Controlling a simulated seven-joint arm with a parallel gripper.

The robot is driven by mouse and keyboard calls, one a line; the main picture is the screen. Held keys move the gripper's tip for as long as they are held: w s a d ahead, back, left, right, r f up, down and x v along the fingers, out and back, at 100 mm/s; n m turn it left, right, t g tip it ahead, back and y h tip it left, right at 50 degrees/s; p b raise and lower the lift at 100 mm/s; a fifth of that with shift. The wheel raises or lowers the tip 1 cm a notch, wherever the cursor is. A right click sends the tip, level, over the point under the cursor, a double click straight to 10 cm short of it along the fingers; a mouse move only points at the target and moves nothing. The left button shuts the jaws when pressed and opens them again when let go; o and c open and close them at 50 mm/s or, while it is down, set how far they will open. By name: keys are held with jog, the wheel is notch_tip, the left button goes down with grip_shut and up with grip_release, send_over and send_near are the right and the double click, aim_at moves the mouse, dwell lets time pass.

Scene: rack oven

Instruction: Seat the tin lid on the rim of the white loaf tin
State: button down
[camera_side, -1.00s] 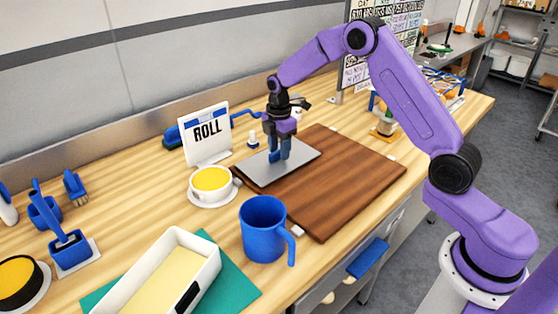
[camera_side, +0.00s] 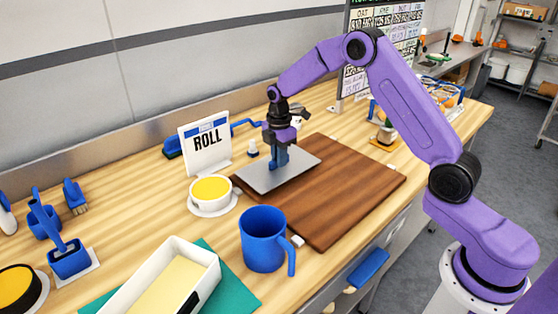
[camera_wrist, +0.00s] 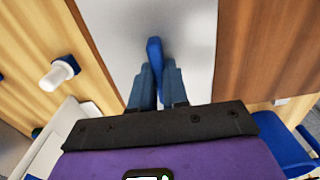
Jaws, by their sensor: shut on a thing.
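The tin lid (camera_side: 265,181) is a flat grey plate with an upright blue handle. It lies at the far left part of the brown board in the side view. My gripper (camera_side: 279,162) is above the lid's middle and is shut on the blue handle. In the wrist view the fingers (camera_wrist: 157,78) sit on either side of the handle (camera_wrist: 154,50), above the grey lid (camera_wrist: 118,35). The white loaf tin (camera_side: 209,276) stands at the bottom left of the side view, with a pale yellow filling, partly cut off by the frame.
A blue mug (camera_side: 262,240) and a cup of yellow stuff (camera_side: 211,190) on a saucer stand between the lid and the tin. The tin is on a teal mat (camera_side: 236,290). The front of the brown board (camera_side: 345,195) is clear.

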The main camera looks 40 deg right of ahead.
notch_tip(320, 180, up, 2)
jog(key=shift+r, duration=0.15)
jog(key=s+r, duration=1)
jog(key=s, duration=0.4)
jog(key=w+a+n, duration=0.1)
jog(key=w+a, duration=0.3)
jog(key=a, duration=0.9)
jog(key=s+a+n, duration=0.1)
jog(key=s+a, duration=0.2)
jog(key=a, duration=1.3)
jog(key=s+a+n, duration=0.2)
jog(key=s+a, duration=0.1)
jog(key=a, duration=1.3)
jog(key=shift+s+a+f+n, duration=0.2)
jog(key=shift+f+n, duration=0.1)
jog(key=shift+f, duration=0.15)
jog(key=shift+f, duration=0.1)
jog(key=shift+f, duration=2.4)
